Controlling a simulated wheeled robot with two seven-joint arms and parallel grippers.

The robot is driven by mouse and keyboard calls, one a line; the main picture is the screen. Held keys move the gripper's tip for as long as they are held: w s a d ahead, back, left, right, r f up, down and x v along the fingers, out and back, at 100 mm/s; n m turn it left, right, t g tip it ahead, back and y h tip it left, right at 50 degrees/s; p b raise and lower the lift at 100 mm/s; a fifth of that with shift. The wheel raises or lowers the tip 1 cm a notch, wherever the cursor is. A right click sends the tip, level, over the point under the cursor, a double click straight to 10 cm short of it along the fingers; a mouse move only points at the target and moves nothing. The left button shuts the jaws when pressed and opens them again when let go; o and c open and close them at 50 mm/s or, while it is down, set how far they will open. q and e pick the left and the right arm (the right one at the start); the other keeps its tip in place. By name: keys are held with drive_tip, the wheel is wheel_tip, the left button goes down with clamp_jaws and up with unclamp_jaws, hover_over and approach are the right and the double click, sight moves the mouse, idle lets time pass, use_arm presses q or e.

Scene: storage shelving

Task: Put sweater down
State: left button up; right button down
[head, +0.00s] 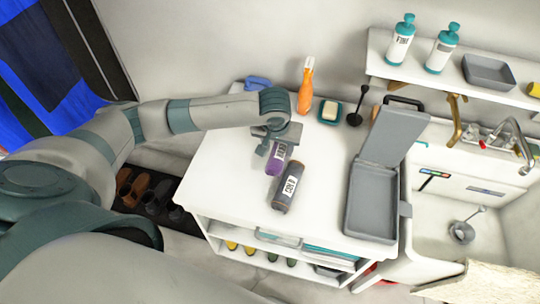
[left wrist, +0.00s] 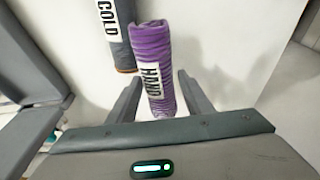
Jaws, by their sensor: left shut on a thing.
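The purple rolled sweater (head: 275,160), with a white label, is at my left gripper (head: 273,134) over the white cabinet top. In the left wrist view the sweater (left wrist: 152,52) shows the word HAND and lies between the two fingers of my left gripper (left wrist: 158,95). The gripper is shut on its near end. I cannot tell whether its underside touches the cabinet top. A dark grey roll labelled COLD (head: 288,187) lies close beside it; it also shows in the left wrist view (left wrist: 116,35). My right gripper is not in view.
The white cabinet (head: 235,170) has free top at left and front. An open grey case (head: 372,200) stands on its right. An orange bottle (head: 306,88), soap dish (head: 330,111) and dark brush (head: 357,112) are at the back. A sink (head: 485,235) is at right.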

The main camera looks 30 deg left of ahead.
sight(270, 150)
use_arm(q)
drive_tip(key=shift+s+a+f, duration=0.35)
drive_tip(key=shift+a+f, duration=0.05)
drive_tip(key=shift+a, duration=0.15)
drive_tip(key=shift+s+a+f, duration=0.3)
drive_tip(key=shift+a+f, duration=0.05)
drive_tip(key=shift+a, duration=0.2)
drive_tip(key=shift+f+p, duration=0.75)
drive_tip(key=shift+f, duration=1.3)
drive_tip(key=o, duration=1)
drive_tip(key=shift+f, duration=0.1)
